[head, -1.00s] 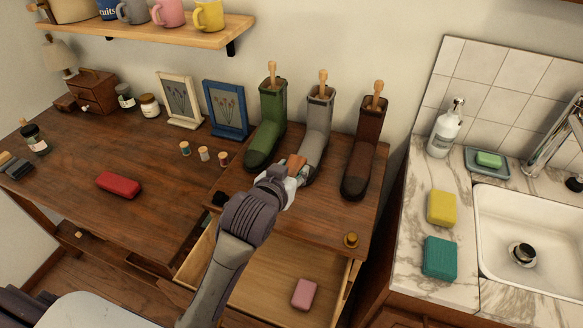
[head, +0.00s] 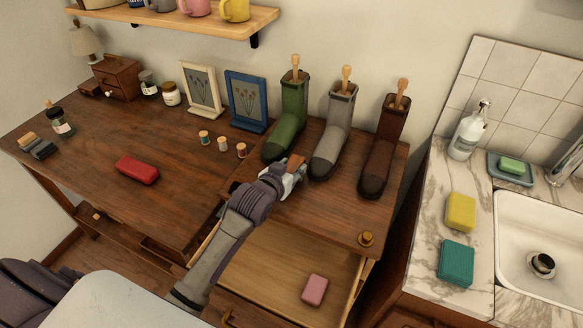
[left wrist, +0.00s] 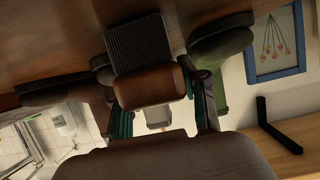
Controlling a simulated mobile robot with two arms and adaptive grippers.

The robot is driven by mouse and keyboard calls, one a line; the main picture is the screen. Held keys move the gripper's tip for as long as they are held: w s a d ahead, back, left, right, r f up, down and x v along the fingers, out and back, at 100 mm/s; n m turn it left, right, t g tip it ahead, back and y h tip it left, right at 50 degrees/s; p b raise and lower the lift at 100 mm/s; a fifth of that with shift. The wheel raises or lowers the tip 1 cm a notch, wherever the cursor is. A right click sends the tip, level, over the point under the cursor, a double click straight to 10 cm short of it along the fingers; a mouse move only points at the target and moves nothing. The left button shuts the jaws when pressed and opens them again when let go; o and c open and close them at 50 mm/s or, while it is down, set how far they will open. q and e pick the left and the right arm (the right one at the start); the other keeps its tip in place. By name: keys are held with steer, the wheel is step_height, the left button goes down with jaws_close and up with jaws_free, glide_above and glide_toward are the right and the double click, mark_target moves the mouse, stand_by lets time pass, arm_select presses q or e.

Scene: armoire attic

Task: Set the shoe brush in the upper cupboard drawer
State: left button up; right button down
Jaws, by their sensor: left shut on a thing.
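My left gripper (head: 288,178) is shut on the shoe brush (head: 295,161), above the cupboard top in front of the green and grey boots. In the left wrist view the brush shows a brown back (left wrist: 150,86) and dark ribbed bristles (left wrist: 138,45) between the fingers. The upper cupboard drawer (head: 280,255) is pulled open below and to the right of the gripper. A pink block (head: 314,290) lies in it. My arm hides the drawer's left part. My right gripper is not in view.
Green (head: 288,122), grey (head: 333,135) and brown (head: 383,150) boots stand upright on the cupboard top (head: 330,210). Several small spools, a red case (head: 137,170) and picture frames occupy the desk at left. A sink counter (head: 420,235) is at right. Much of the drawer floor is bare.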

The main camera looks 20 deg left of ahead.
arm_select(q)
steer(key=o, duration=1.2)
steer(key=shift+f, duration=0.1)
